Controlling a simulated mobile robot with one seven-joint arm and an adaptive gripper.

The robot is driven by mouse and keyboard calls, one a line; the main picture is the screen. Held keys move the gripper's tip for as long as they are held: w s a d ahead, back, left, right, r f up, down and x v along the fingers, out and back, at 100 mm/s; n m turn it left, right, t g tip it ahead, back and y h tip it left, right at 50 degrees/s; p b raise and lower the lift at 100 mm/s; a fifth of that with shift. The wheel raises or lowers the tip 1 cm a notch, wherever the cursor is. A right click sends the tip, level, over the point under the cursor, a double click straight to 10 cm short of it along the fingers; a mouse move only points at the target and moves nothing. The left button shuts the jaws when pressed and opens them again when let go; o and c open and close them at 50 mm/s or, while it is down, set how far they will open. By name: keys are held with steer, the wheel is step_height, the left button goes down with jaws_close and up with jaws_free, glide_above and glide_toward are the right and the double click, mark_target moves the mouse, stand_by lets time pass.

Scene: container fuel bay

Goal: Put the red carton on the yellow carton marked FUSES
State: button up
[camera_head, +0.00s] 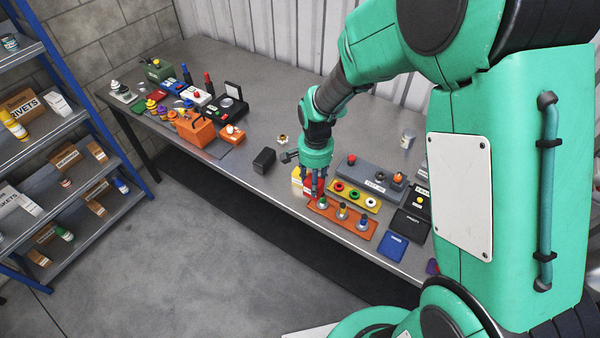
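My gripper (314,190) points down at the front edge of the grey bench, in the middle of the view. Its fingers are in front of or around a small red carton (307,186), which is partly hidden by them. I cannot tell whether the fingers are closed on it. A yellow carton (296,174) stands just left of the red one, with a pale patch below its top. The two cartons look very close, and I cannot tell whether they touch. No FUSES lettering is readable at this size.
An orange board (342,218) with several knobs and a yellow strip (352,196) with coloured rings lie right of my gripper. A black box (264,160) stands to the left. An orange case (195,130) and many small items crowd the bench's left end. Blue-framed shelves (60,165) stand far left.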

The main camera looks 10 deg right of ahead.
steer(key=shift+f, duration=1.2)
steer(key=shift+w, duration=0.1)
steer(key=p, duration=0.2)
glide_toward(300, 178)
steer(key=shift+w+d+r, duration=0.1)
steer(key=shift+w+r, duration=0.25)
steer(key=shift+w, duration=0.3)
steer(key=shift+w+d+r, duration=0.1)
steer(key=shift+w+r, duration=0.2)
steer(key=shift+w, duration=0.3)
steer(key=shift+f, duration=1.7)
steer(key=shift+f, duration=0.2)
